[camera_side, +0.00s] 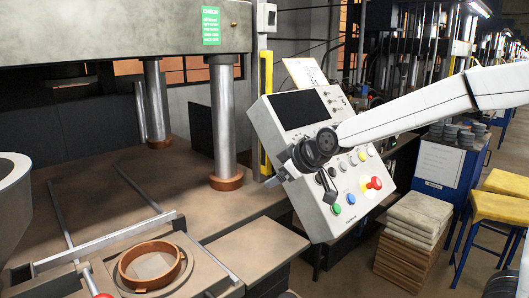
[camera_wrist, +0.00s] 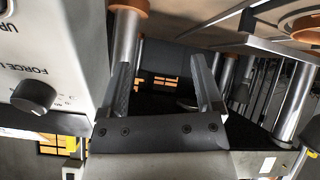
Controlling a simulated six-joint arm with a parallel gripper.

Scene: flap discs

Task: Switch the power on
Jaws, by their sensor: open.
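The light grey control panel (camera_side: 352,215) stands tilted at the centre of the side view. It has a dark screen (camera_side: 298,108), a red knob on yellow (camera_side: 373,184), a green button (camera_side: 336,209), a blue button (camera_side: 351,199) and a black lever-like part (camera_side: 327,186). I cannot tell which control is the power switch. My gripper (camera_side: 274,181) is in front of the panel's left edge, and my wrist hides part of its face. In the wrist view my gripper (camera_wrist: 160,65) is open and empty. The panel's black knob (camera_wrist: 33,97) shows at left, apart from the fingers.
A press with steel columns (camera_side: 224,120) stands behind and left of the panel. Its table holds a brown ring (camera_side: 151,265) and metal rails. A stack of pads (camera_side: 415,220) and yellow stools (camera_side: 500,205) stand at right.

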